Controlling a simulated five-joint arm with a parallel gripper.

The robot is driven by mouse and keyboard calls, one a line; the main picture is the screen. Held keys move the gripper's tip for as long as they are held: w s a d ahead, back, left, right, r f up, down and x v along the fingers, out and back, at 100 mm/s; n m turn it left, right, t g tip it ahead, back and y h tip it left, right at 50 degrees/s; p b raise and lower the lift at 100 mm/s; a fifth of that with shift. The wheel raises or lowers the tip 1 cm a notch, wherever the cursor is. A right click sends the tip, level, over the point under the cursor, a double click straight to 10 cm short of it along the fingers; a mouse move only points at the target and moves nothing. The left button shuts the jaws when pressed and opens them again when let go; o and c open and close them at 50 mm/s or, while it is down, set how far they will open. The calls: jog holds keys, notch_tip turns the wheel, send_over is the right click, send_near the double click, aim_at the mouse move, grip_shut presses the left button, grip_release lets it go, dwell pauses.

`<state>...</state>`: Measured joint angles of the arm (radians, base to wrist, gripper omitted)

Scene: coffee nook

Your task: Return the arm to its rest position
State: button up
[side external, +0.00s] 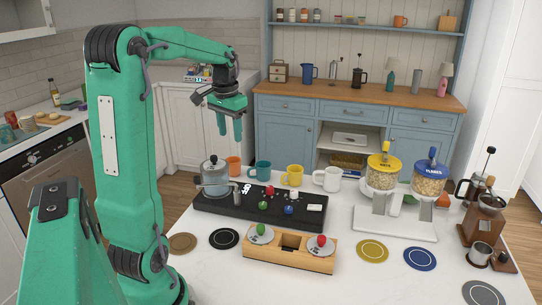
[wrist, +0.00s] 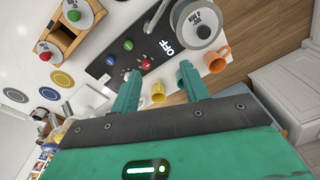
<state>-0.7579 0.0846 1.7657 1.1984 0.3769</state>
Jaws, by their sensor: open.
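My green gripper (side external: 230,131) hangs from the raised arm with its fingers pointing down. It is open and empty, high above the table, and in the side view it appears over the teal mug (side external: 260,170) and orange mug (side external: 233,166). In the wrist view the two fingers of my gripper (wrist: 158,74) are spread apart with nothing between them. The black station (side external: 290,214) with coloured knobs and a glass kettle (side external: 214,178) lies below, clear of the fingers.
A yellow mug (side external: 292,175) and a white mug (side external: 328,179) stand behind the station. A wooden two-knob box (side external: 290,258) sits in front. Grain dispensers (side external: 383,172) and a coffee grinder (side external: 486,222) stand at right. Round coasters (side external: 372,251) lie on the white table. Air around my gripper is clear.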

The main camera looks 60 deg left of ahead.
jog(key=d+r+m+t, duration=0.2)
jog(key=d, duration=1.4)
jog(key=s+d+f+m+t, duration=0.2)
jog(key=s+d, duration=0.5)
jog(key=d, duration=0.5)
jog(key=shift+s+d+f+t+h, duration=0.15)
jog(key=shift+s+f+t+h, duration=0.2)
jog(key=shift+f, duration=0.2)
